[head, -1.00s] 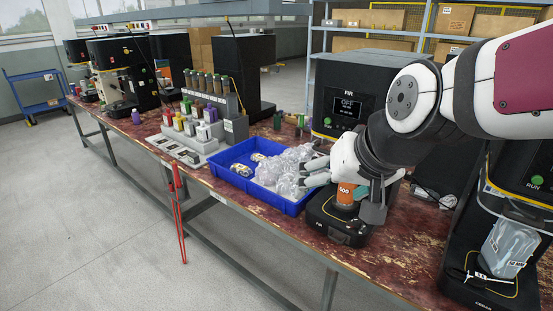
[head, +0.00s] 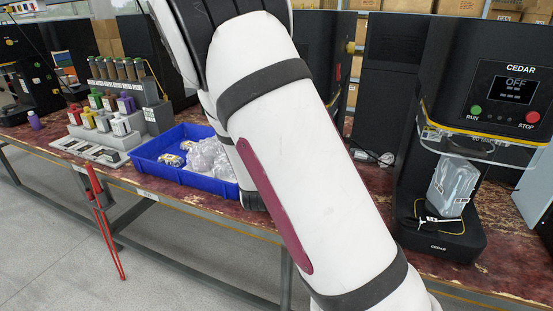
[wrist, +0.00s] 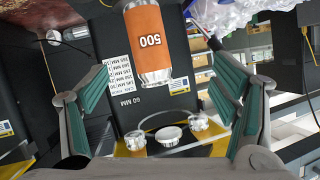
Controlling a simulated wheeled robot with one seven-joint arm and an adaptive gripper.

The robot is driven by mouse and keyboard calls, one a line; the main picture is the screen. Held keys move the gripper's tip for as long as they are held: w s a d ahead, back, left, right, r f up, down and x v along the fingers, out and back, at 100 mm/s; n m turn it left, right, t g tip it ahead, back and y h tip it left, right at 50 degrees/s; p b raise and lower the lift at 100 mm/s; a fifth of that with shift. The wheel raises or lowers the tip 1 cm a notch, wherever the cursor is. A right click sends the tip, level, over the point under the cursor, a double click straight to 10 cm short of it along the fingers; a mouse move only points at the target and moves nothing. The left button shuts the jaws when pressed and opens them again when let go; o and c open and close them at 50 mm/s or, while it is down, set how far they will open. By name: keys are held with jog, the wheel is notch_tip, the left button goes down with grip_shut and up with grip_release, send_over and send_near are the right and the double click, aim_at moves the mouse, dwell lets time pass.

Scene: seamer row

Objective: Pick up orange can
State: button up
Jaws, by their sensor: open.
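The orange can (wrist: 147,42), with silver ends and the number 500 on it, shows at the top middle of the wrist view. My gripper (wrist: 157,66) is open, with one green-padded finger to the left of the can and one to the right. Gaps show between the can and both fingers, so it is not held. In the head view my arm covers the middle, and the can and my gripper are hidden behind it.
A blue tray (head: 222,187) with clear bags stands left of my arm. A rack of small bottles (head: 110,125) is farther left. The CEDAR machine (head: 500,60) stands at the right with a clear container (head: 452,188) on its base. Black machines stand behind.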

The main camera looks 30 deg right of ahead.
jog(key=w+d+f+n+t+h+b, duration=0.1)
jog(key=w+d+t+h+b, duration=0.3)
jog(key=w+d, duration=0.8)
jog(key=shift+w+d+f+n+h, duration=0.15)
jog(key=shift+d+f+n+h, duration=0.15)
jog(key=shift+n+h, duration=0.15)
jog(key=shift+c, duration=0.6)
jog(key=c, duration=1.4)
jog(key=shift+r, duration=0.1)
jog(key=shift+c, duration=1.4)
jog(key=shift+r, duration=0.15)
